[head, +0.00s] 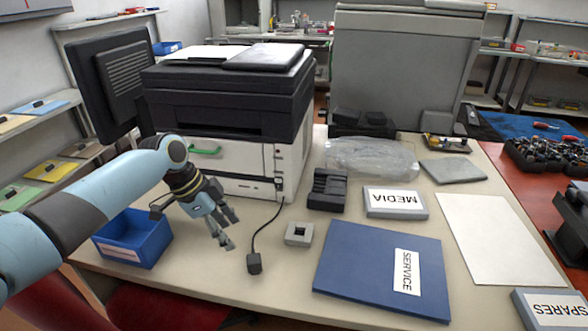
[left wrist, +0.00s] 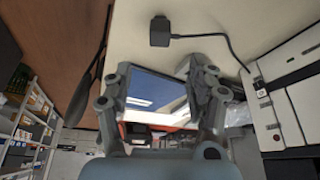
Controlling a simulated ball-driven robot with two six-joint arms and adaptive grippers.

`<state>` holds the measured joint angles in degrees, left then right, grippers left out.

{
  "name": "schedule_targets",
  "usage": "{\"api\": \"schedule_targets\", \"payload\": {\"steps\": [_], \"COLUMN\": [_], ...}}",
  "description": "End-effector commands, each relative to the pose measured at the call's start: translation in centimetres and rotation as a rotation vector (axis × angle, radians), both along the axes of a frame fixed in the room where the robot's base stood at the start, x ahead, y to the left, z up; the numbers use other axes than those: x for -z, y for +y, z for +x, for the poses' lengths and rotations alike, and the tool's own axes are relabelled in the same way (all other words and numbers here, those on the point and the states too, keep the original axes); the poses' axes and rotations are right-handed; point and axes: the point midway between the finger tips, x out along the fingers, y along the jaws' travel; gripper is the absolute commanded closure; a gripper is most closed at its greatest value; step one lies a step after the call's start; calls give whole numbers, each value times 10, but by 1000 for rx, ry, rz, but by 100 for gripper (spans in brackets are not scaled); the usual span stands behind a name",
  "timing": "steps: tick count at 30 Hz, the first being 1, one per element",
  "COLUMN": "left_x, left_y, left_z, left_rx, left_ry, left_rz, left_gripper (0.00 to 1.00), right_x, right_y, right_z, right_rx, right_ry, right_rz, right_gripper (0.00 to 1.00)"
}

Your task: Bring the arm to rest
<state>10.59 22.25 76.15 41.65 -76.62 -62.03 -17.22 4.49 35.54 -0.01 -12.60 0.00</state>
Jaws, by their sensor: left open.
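My left gripper (head: 229,232) is open and empty in the head view. It hangs above the table (head: 215,285), between the blue bin and the black plug. In the left wrist view its two fingers (left wrist: 160,82) stand apart with nothing gripped between them. My left arm comes in from the left edge. My right gripper is in neither view. No loose toner cartridge can be made out for certain.
A printer (head: 225,120) stands behind my left gripper. A blue bin (head: 150,255) is beside it. A black plug (head: 254,264) on a cable, a grey square block (head: 299,233) and a blue SERVICE folder (head: 360,262) lie to its right. Bare tabletop lies in front.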

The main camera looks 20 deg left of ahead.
Motion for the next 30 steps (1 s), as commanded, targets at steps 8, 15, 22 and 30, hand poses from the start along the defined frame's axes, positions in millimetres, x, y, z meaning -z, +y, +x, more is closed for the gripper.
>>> {"api": "schedule_targets", "payload": {"steps": [8, 15, 22, 30], "left_x": [4, -15, -54, -96], "left_y": [-18, -66, -78, -78], "left_z": [-25, -121, -176, -219], "left_rx": [-37, -305, -552, -787], "left_ry": [29, 78, 63, 33], "left_rz": [21, 107, 133, 133], "left_gripper": [43, 43, 43, 43], "right_x": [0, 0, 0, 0], "right_y": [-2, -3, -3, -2], "right_z": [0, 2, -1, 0], "right_rx": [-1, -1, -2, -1], "right_ry": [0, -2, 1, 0], "right_rz": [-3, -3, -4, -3], "right_gripper": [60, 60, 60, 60]}}
